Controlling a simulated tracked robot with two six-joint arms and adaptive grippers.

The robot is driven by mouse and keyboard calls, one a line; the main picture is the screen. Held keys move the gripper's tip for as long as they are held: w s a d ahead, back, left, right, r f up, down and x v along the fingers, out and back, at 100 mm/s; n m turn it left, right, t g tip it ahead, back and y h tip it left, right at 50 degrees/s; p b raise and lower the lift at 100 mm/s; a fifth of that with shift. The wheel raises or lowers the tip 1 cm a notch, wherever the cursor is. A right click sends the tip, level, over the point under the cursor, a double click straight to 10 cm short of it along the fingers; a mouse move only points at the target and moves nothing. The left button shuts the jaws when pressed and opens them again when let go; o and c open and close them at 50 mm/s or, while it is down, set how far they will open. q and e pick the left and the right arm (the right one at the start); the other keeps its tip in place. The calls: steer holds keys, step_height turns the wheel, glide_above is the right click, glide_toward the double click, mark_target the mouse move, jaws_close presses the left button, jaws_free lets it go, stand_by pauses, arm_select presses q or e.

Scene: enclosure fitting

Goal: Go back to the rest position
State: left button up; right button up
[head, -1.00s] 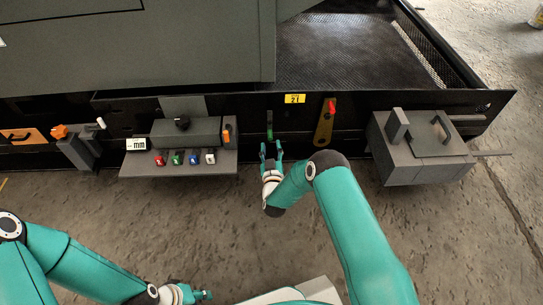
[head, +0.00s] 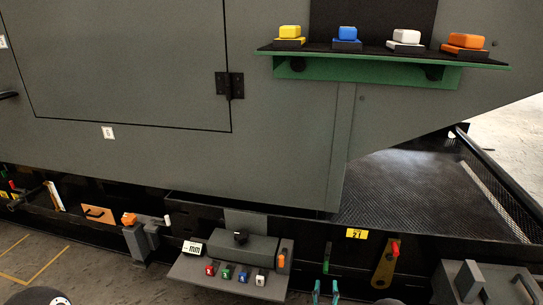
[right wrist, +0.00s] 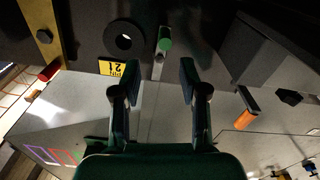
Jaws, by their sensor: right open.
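My right gripper (head: 326,292) shows only by its teal fingertips at the bottom edge of the head view. In the right wrist view its two fingers (right wrist: 158,88) are apart with nothing between them. A green-ended handle (right wrist: 164,45) lies beyond the fingertips there, apart from them. The green handle (head: 327,259) also shows on the dark rail in the head view, just above the fingertips. My left gripper is out of view.
A yellow 21 label (head: 357,234) and a brass lever with a red knob (head: 384,267) are on the rail. A grey box (head: 490,284) stands at right. A shelf with small coloured blocks (head: 240,284) juts out at left. A green ledge (head: 385,73) holds several coloured blocks.

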step_height(320, 180, up, 8)
steer(key=s+d+g+y+p, duration=0.1)
steer(key=s+d+p, duration=0.1)
steer(key=d+p, duration=0.15)
steer(key=s+a+f+g+y+p, duration=0.1)
steer(key=s+a+f+g+y, duration=0.3)
steer(key=s, duration=0.7)
steer(key=s+a+f+g+y+p, duration=0.1)
steer(key=s+a+g, duration=0.4)
steer(key=s, duration=0.6)
steer(key=s+a+f+g+y+p, duration=0.1)
steer(key=s+a+f+g+y, duration=0.2)
steer(key=s+g, duration=0.55)
steer(key=s+r+m+t+p, duration=0.1)
steer(key=s+r+p, duration=0.2)
steer(key=r+p, duration=3.5)
steer(key=shift+a+t, duration=0.2)
steer(key=shift+t, duration=0.15)
steer(key=shift+f, duration=0.15)
